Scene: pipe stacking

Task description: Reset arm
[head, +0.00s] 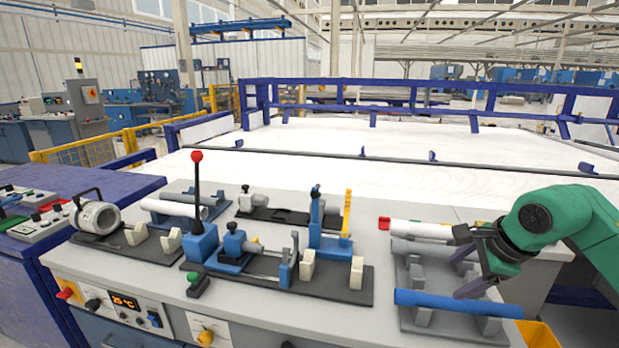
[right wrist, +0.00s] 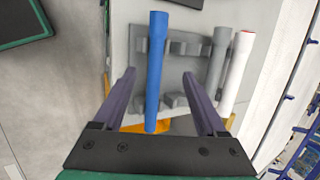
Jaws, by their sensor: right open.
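My right gripper (head: 466,262) comes in from the right in the head view, with its fingers over the pipe rack. It is open, and its two fingers show apart and empty in the right wrist view (right wrist: 160,76). A blue pipe (head: 455,304) lies along the front of the grey rack (head: 455,324). In the right wrist view the blue pipe (right wrist: 155,70) appears between the fingers, with no finger seen touching it. A grey pipe (head: 420,247) and a white pipe with a red end (head: 420,229) lie behind it. My left gripper is not in view.
The bench holds a fixture with a red-knobbed lever (head: 197,185), blue clamps (head: 322,225) and a round metal chuck (head: 97,216). Another white pipe (head: 175,208) lies at the left. A yellow bin (head: 538,334) stands at the right front. Some bench between fixtures and rack is clear.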

